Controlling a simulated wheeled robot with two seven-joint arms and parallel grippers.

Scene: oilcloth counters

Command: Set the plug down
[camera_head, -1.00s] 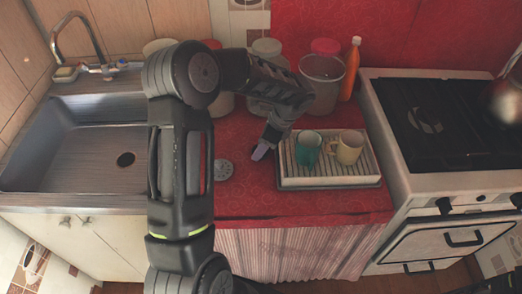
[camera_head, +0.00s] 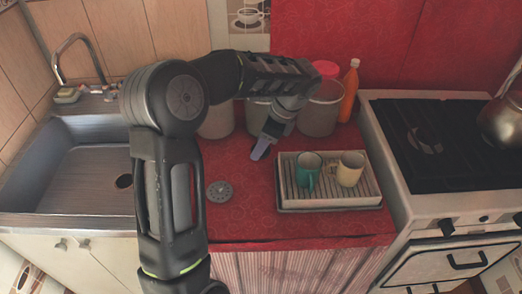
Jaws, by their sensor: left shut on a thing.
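My left gripper (camera_head: 265,141) hangs over the red counter, just left of the dish tray and in front of the jars. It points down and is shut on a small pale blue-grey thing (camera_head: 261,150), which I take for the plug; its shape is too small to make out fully. Whether it touches the counter I cannot tell. A grey round disc with holes (camera_head: 219,191) lies flat on the counter, to the left of and nearer than the gripper, apart from it. My right gripper is not in view.
A white ribbed tray (camera_head: 330,203) holds a teal mug (camera_head: 307,174) and a cream mug (camera_head: 349,169). Jars (camera_head: 319,112) and an orange bottle (camera_head: 349,92) stand behind. The sink (camera_head: 85,185) is left, the stove (camera_head: 440,145) right. The counter's front strip (camera_head: 290,228) is clear.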

